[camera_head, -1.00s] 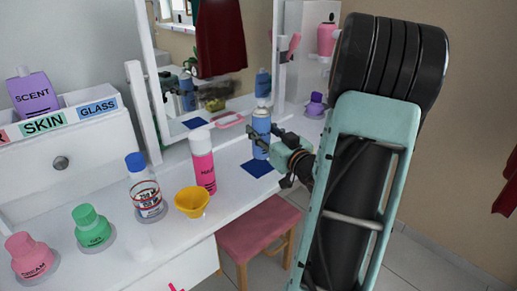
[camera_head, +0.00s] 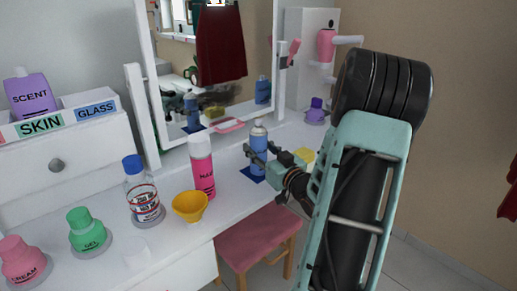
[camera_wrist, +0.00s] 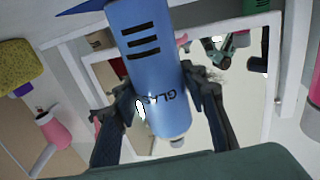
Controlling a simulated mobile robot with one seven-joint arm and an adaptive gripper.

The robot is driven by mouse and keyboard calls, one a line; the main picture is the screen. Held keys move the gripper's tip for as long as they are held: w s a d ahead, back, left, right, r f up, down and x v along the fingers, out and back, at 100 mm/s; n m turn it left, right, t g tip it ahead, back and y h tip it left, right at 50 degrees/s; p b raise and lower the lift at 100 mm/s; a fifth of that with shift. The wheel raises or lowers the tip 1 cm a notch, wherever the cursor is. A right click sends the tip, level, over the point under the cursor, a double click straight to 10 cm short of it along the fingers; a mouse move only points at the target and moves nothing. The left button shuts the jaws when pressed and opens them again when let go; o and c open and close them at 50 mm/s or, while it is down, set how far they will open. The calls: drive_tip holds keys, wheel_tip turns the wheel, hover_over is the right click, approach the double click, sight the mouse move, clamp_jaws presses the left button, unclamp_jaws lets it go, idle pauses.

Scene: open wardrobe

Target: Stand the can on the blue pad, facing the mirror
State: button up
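The can (camera_head: 259,152) is blue with a grey top and a GLASS label. It stands about upright over the blue pad (camera_head: 246,172), its lower end hiding part of the pad. Whether its base touches the pad is hard to tell. My gripper (camera_head: 262,157) is shut on it from the right. In the wrist view the can (camera_wrist: 150,60) is between both fingers (camera_wrist: 168,108), with lettering and black bars showing. A corner of the pad (camera_wrist: 80,6) shows there. The mirror (camera_head: 222,100) stands behind, reflecting a blue can.
A pink bottle (camera_head: 201,165) and yellow bowl (camera_head: 190,206) stand left of the can. A yellow sponge (camera_head: 304,155) lies right of it, behind my gripper. A pink tray (camera_head: 229,125) lies by the mirror. A pink stool (camera_head: 258,238) is below the front edge.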

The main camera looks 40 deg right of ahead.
drive_tip(key=shift+o, duration=1.3)
drive_tip(key=shift+r, duration=0.15)
drive_tip(key=shift+s+r, duration=0.1)
drive_tip(key=shift+s, duration=0.1)
drive_tip(key=s+a+p, duration=0.1)
drive_tip(key=s, duration=1)
drive_tip(key=shift+s+a+p, duration=0.25)
drive_tip(key=shift+p, duration=0.15)
